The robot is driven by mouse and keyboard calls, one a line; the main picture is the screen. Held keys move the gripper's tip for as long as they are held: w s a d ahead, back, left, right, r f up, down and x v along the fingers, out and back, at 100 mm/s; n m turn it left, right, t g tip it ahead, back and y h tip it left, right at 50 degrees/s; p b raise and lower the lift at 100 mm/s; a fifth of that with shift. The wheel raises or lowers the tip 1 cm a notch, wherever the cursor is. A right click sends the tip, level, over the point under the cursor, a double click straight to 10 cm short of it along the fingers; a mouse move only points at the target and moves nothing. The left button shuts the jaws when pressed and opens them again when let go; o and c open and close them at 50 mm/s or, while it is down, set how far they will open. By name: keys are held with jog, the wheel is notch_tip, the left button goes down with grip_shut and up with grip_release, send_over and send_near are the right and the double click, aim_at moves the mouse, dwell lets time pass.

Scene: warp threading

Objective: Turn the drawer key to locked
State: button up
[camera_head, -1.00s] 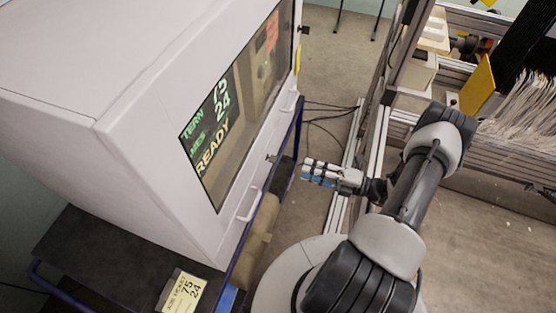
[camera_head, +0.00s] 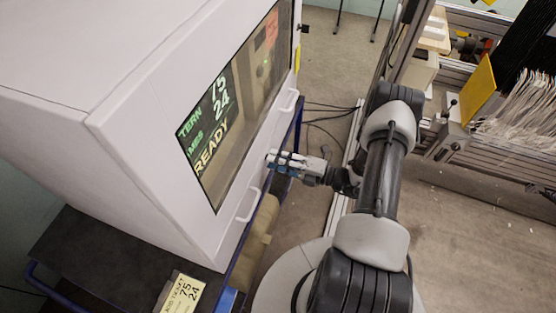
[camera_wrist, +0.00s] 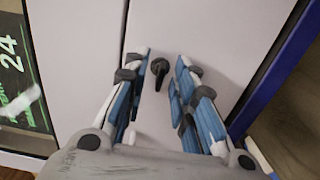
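The drawer key (camera_wrist: 160,67) is a small dark key on the pale front of the cabinet, seen in the wrist view. It sits between the fingertips and a little beyond them, standing nearly upright in that view with a slight tilt. My gripper (camera_wrist: 158,85) is open, with its blue-padded fingers on either side of the key and a visible gap to each side. In the head view my gripper (camera_head: 272,158) is close against the cabinet front (camera_head: 240,203), and its fingertips hide the key there.
A screen (camera_head: 228,115) on the cabinet reads READY. White handles stand out on the front, one below (camera_head: 248,206) my gripper and one above (camera_head: 290,103). A yellow card (camera_head: 181,292) lies on the dark cart. A metal frame with many threads (camera_head: 520,110) stands at right.

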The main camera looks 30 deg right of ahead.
grip_shut()
dwell(0.5)
jog(key=shift+n+b, duration=1.9)
jog(key=shift+n, duration=7.1)
